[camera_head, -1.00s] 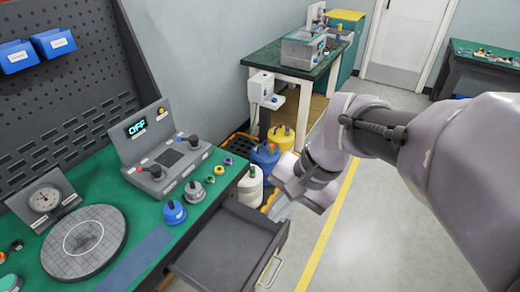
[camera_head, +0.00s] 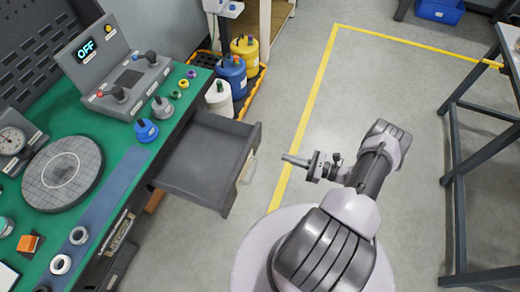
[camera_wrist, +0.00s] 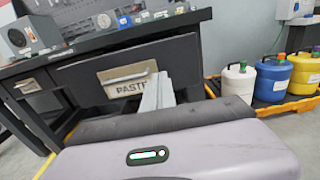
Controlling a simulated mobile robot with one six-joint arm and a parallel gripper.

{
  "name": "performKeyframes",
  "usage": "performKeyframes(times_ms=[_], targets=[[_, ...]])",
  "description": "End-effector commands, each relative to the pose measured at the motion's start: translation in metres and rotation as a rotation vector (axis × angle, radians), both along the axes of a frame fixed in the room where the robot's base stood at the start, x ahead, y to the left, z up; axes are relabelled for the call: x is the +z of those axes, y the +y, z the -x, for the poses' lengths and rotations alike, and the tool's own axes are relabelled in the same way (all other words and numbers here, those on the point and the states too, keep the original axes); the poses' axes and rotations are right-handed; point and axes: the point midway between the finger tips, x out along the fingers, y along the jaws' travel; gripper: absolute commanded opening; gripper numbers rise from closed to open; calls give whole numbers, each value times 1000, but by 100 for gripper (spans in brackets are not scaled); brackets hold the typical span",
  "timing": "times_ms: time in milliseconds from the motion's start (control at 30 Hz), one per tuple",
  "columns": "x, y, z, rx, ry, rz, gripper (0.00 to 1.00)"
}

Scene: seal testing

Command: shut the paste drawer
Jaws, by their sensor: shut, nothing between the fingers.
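The paste drawer (camera_head: 198,160) is pulled out from under the green-topped bench and looks empty in the head view. Its front has a pale handle (camera_head: 247,168). In the wrist view the drawer front (camera_wrist: 185,62) faces me, with a label reading "PASTE" (camera_wrist: 128,90), partly covered by my fingers. My gripper (camera_head: 287,159) is shut and empty. It is to the right of the drawer front in the head view, pointing toward it, with a gap of floor between them. The fingers also show in the wrist view (camera_wrist: 157,92), in front of the drawer face.
Several paste and solvent-like jugs, including a blue one (camera_head: 232,77), stand in a yellow-edged tray beyond the drawer. A dark-framed table (camera_head: 455,180) stands on the right. Bare floor with a yellow line (camera_head: 312,95) lies between.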

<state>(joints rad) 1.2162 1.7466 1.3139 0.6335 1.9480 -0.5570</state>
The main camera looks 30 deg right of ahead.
Motion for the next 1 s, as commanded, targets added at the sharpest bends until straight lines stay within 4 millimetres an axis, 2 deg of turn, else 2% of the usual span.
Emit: performKeyframes(times_ms=[300,500,667,1000], targets=[[-1,45,-55,7,2,0,0],[-1,64,-79,6,2,1,0],[0,69,-87,4,1,2,0],[0,69,-87,4,2,1,0]])
